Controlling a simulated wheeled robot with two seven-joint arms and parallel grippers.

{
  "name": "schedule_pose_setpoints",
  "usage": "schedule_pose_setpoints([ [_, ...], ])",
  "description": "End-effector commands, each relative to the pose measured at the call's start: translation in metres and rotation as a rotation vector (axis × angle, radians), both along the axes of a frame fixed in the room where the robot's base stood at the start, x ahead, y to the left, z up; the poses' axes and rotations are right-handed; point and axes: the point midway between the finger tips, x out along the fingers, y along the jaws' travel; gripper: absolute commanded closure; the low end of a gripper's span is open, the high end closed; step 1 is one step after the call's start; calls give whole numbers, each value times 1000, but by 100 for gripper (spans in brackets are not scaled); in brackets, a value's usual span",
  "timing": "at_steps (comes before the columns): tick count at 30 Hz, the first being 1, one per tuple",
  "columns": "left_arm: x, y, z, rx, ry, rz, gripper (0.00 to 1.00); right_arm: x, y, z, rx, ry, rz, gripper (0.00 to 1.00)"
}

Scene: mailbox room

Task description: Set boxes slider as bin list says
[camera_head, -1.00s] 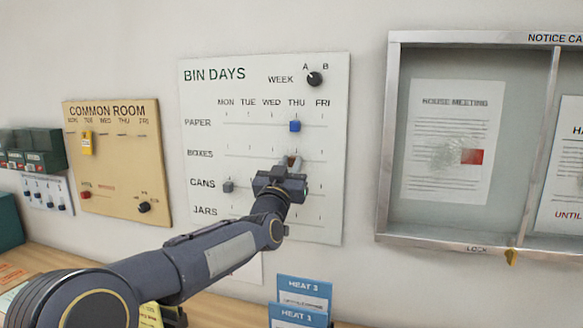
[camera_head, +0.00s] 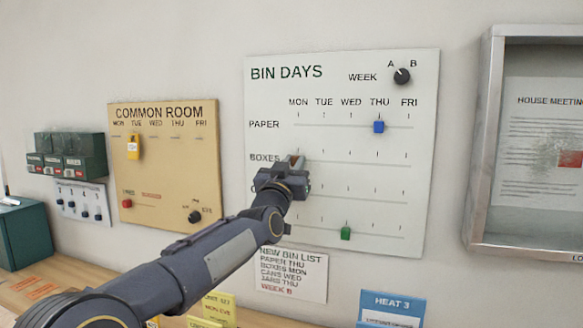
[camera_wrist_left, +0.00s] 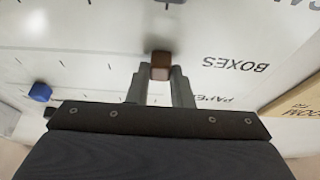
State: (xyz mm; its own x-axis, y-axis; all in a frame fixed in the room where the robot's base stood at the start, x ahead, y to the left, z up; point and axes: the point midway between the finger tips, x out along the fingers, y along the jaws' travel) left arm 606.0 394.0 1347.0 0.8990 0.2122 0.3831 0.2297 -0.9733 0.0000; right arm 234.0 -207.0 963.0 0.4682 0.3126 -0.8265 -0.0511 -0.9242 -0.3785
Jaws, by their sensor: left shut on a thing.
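The white BIN DAYS board (camera_head: 425,170) has rows for paper, boxes, cans and jars under MON to FRI. My left gripper (camera_head: 295,163) is shut on the brown boxes slider (camera_head: 299,160), at about the MON column. The slider also shows between the fingertips in the left wrist view (camera_wrist_left: 160,66). The blue paper slider (camera_head: 378,127) is under THU. The green jars slider (camera_head: 346,233) is near WED. The cans slider is hidden in the head view. The bin list (camera_head: 292,274) below reads PAPER THU, BOXES MON, CANS WED, JARS THU, WEEK B. My right gripper is out of view.
The black week knob (camera_head: 402,76) sits at the board's top right. A COMMON ROOM board (camera_head: 168,170) hangs at left and a notice case (camera_head: 485,150) at right. Blue HEAT leaflets (camera_head: 391,307) stand below. The wall between board and case is bare.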

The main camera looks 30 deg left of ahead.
Motion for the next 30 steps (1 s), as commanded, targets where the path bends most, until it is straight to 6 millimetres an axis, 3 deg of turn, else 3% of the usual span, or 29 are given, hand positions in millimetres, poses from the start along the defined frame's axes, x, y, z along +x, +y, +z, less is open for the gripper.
schedule_pose_setpoints([
  [8, -1, 4, 0, 0, 2, 8, 100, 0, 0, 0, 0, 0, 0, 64],
  [9, -1, 4, 0, -1, 1, 9, 79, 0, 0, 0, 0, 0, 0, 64],
  [14, -1, 4, 0, 0, 1, 8, 58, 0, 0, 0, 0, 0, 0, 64],
  [23, -2, 2, -1, 0, 0, 4, 58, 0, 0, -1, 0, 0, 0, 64],
  [30, -32, -5, -15, -1, -1, 5, 58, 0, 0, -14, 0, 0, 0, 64],
])
